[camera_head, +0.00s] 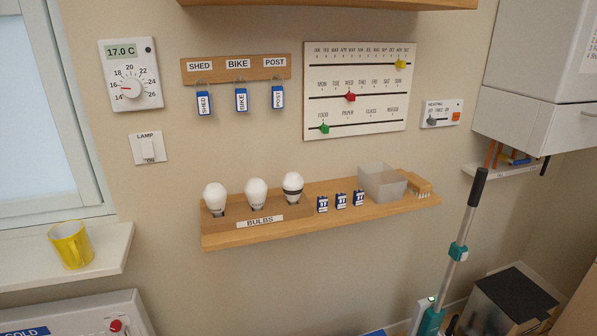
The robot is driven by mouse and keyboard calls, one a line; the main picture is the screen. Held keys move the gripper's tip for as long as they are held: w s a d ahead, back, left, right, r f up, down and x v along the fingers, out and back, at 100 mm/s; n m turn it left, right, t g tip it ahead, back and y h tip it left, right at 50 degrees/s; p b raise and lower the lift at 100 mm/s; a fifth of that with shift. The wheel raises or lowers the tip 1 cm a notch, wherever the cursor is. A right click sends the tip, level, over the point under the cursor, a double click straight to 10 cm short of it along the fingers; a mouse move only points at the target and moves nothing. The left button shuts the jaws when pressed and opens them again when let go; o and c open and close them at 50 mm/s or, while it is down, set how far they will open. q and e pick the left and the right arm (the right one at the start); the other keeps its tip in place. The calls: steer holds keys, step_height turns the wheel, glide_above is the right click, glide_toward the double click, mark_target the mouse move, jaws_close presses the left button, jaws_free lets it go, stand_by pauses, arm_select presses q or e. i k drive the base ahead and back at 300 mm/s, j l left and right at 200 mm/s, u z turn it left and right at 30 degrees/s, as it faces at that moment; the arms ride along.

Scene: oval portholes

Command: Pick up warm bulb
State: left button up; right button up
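Three white bulbs stand upright in a wooden holder (257,223) labelled BULBS, on a wall shelf (330,223). The left bulb (214,195) and the middle bulb (256,191) look plain white. I cannot tell from any readable marking which one is the warm bulb. Neither of my grippers is in view.
A yellow mug (71,245) stands on the window sill (100,262). A mop handle (463,230) rises at the right. Hooks with tags hang above (236,69).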

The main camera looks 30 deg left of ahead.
mark_target(215, 194)
steer(key=u, duration=1.4)
